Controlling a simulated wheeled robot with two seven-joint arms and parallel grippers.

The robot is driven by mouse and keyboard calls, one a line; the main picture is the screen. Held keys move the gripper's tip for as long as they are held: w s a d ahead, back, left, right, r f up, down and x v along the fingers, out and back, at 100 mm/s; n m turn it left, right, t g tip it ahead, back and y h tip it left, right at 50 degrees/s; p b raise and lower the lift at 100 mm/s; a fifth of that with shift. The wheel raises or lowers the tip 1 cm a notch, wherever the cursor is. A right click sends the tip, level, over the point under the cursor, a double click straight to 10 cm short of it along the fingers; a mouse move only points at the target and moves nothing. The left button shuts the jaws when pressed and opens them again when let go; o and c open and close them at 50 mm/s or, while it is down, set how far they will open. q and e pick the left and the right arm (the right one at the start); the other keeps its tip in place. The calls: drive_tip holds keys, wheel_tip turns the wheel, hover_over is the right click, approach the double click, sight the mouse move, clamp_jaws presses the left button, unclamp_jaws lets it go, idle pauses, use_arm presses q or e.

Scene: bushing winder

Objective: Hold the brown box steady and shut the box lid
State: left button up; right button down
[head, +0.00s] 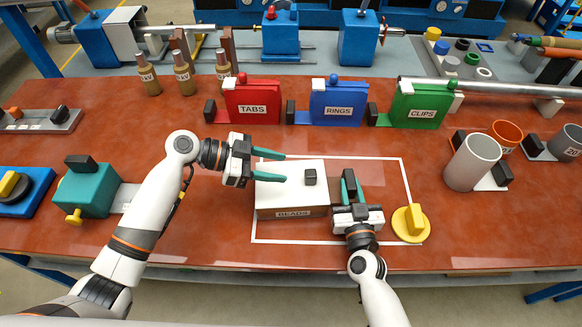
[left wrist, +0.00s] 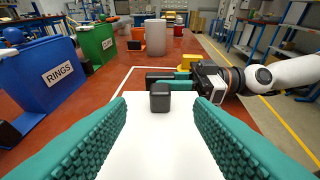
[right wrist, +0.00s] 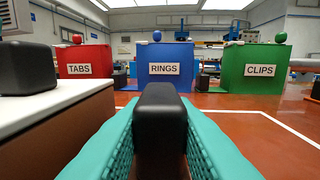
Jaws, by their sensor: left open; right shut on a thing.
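The brown box (head: 291,213), labelled BEADS, sits inside a white outline on the table. Its white lid (head: 277,191) lies over the top, with a black knob (head: 310,177); I see no clear gap below it. The lid and knob (left wrist: 160,98) also show in the left wrist view. My left gripper (head: 284,168) is open above the lid's left part, fingers pointing toward the knob, with nothing between them. My right gripper (head: 356,186) is shut on the black handle (right wrist: 160,115) at the box's right side. The brown side (right wrist: 70,140) shows left of it.
Red TABS (head: 253,102), blue RINGS (head: 338,103) and green CLIPS (head: 421,105) bins stand behind. A yellow knob (head: 410,223) sits right of my right gripper, and a grey cup (head: 472,163) stands farther right. A teal block (head: 88,188) is at left.

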use_arm(q)
drive_tip(key=shift+a+r, duration=0.1)
drive_tip(key=shift+a, duration=0.15)
use_arm(e)
drive_tip(key=c, duration=1.1)
unclamp_jaws()
drive_tip(key=shift+s, duration=0.1)
